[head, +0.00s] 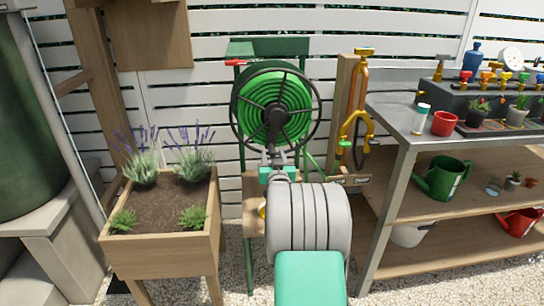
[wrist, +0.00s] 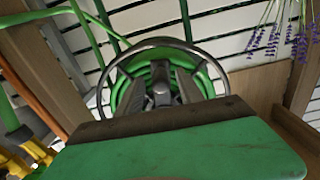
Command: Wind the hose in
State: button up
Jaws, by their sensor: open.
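The hose reel stands against the white fence, with green hose (head: 290,92) wound in coils on its drum. A dark spoked wheel (head: 319,112) is in front of the coils; its rim also shows in the wrist view (wrist: 160,42). A small red handle (head: 235,62) sticks out at the reel frame's upper left. My gripper (head: 274,150) is in front of the wheel's lower part, below the hub. In the wrist view its dark fingers (wrist: 162,88) are apart, with the hub between them in the picture and nothing held. My arm hides the reel's lower part.
A wooden planter (head: 160,255) with lavender stands left of the reel. A metal-topped bench (head: 392,125) with pots, a green watering can (head: 443,178) and coloured taps is at right. A yellow-and-orange tool (head: 358,125) hangs close to the reel's right. Gravel covers the ground.

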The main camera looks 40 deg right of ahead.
jog(key=shift+x, duration=0.95)
grip_shut()
dwell(0.6)
